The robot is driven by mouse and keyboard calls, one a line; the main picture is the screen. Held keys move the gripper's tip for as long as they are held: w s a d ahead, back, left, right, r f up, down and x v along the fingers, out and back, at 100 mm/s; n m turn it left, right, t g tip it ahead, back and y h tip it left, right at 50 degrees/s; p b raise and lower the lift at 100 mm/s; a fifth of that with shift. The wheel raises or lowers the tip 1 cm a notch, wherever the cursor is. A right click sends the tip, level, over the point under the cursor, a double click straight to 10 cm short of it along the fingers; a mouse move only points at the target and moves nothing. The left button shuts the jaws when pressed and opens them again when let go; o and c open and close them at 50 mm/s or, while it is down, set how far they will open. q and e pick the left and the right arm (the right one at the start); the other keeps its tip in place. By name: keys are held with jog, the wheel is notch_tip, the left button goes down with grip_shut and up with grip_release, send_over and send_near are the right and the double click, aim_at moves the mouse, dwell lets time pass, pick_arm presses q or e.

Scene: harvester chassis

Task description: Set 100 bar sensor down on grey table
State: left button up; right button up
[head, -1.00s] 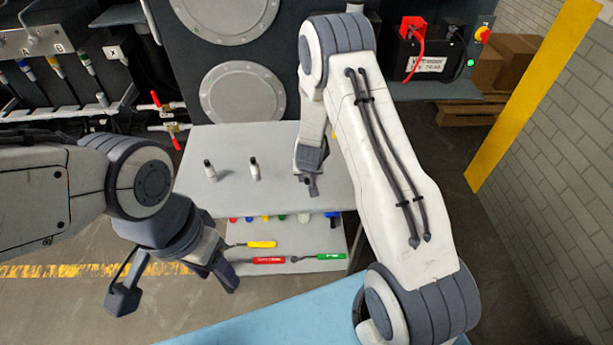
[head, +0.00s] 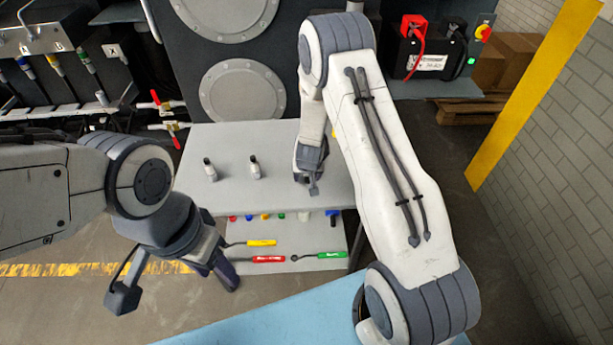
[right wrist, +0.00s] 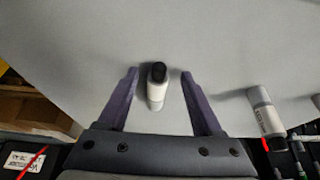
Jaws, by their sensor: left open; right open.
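The grey table (head: 270,140) stands in front of the machine. In the head view my right gripper (head: 310,184) is over the table's right part and hides this sensor. Two similar sensors stand upright to its left, a nearer one (head: 255,168) and a farther one (head: 210,170). My left gripper (head: 220,277) is open and empty, left of the table's front.
A lower shelf (head: 300,240) holds yellow, red and green-handled tools and small coloured parts. A blue surface (head: 280,325) lies in front. A black box with red and black clamps (head: 428,50) is at the back right. Table space left of the sensors is clear.

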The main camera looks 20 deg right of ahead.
jog(key=p+v, duration=0.2)
jog(key=v, duration=0.8)
jog(key=shift+r+p, duration=0.25)
jog(key=shift+p, duration=0.1)
jog(key=s+a+r+n+g+y, duration=0.1)
jog(key=s+a+r+n+y, duration=0.15)
jog(key=s+a+r, duration=0.45)
jog(key=s+a+r+n+g+y, duration=0.1)
jog(key=s+a+r+n, duration=0.2)
jog(key=s+a+r, duration=0.5)
jog(key=s+r+n+g, duration=0.1)
jog(key=s+r+n, duration=0.1)
jog(key=s, duration=0.5)
jog(key=s+r+n+g+h, duration=0.1)
jog(key=s+r+n, duration=0.1)
jog(key=s, duration=0.5)
jog(key=shift+s+a+r+n, duration=0.2)
jog(key=shift+a+r+n, duration=0.15)
jog(key=shift+a+n, duration=0.15)
